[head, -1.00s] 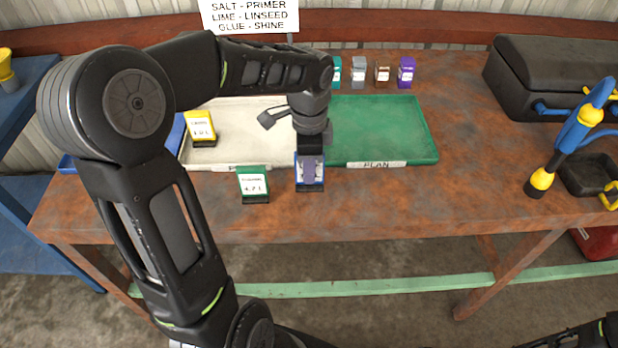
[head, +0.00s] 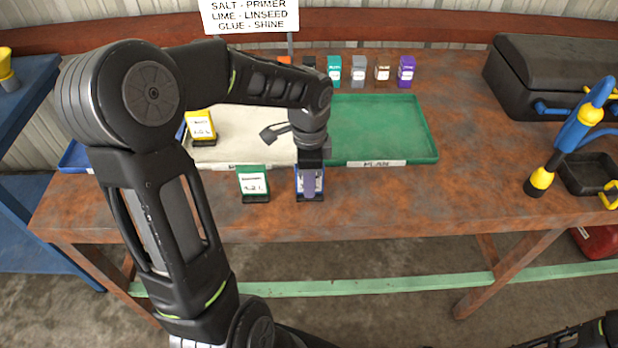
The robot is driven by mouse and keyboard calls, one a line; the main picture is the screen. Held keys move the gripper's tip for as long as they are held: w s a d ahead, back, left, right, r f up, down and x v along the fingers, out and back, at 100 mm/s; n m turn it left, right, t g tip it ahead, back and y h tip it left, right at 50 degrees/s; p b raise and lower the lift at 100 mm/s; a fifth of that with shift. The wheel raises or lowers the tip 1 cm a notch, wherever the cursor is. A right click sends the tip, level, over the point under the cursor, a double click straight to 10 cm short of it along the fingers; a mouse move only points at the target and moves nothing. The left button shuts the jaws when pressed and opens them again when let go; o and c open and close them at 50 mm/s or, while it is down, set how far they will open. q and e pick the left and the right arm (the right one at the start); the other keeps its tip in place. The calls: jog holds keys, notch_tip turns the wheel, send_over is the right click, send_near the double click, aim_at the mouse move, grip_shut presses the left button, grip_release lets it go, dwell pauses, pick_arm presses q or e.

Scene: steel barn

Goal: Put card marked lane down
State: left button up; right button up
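My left gripper (head: 310,181) points down at the table's front, shut on a blue card (head: 310,193) with a white face and dark foot. The fingers cover much of its face, and I cannot read its marking. The card looks upright, at or just above the table top; I cannot tell if its foot touches. A green card (head: 253,184) stands to its left, apart from it. A yellow card (head: 201,127) stands at the white tray's left side. Their small writing is not legible to me. My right gripper is out of view.
Behind are a white tray (head: 240,115) and a green tray (head: 385,125) labelled PLAN. Several small coloured blocks (head: 358,71) stand in a row at the back, below a sign (head: 249,16). A black case (head: 550,80) and blue-yellow tool (head: 572,135) are right.

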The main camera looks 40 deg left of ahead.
pick_arm(q)
notch_tip(320, 180, up, 12)
jog(key=shift+r, duration=0.2)
dwell(0.6)
dwell(0.5)
